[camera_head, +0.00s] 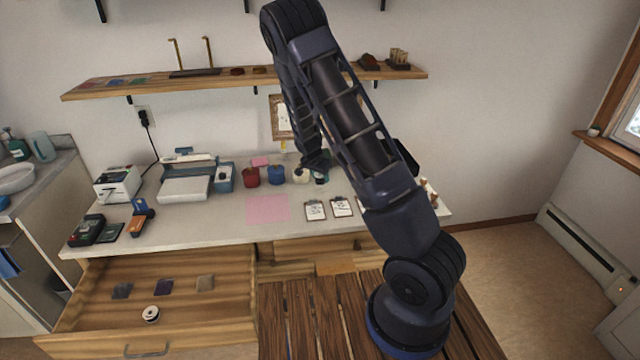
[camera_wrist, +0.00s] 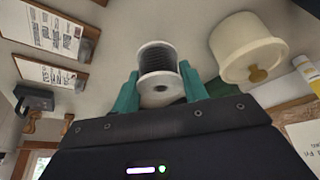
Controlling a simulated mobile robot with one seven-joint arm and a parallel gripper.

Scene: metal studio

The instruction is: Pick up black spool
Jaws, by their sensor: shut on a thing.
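The black spool (camera_wrist: 158,62) has white end flanges and dark thread wound between them. In the wrist view it sits between the two green fingers of my gripper (camera_wrist: 160,78), which is shut on it with one finger at each side. In the head view my gripper (camera_head: 318,172) is at the back of the white counter, just right of a cream pot, and my arm hides much of that spot. I cannot tell whether the spool touches the counter.
The cream pot (camera_wrist: 246,48) with a knob stands close beside the spool. Blue (camera_head: 277,175) and red (camera_head: 250,177) pots stand left of it. Clipboards (camera_head: 341,206) lie in front. A shelf (camera_head: 240,82) hangs above. An open drawer (camera_head: 190,332) holds a small white round item (camera_head: 150,314).

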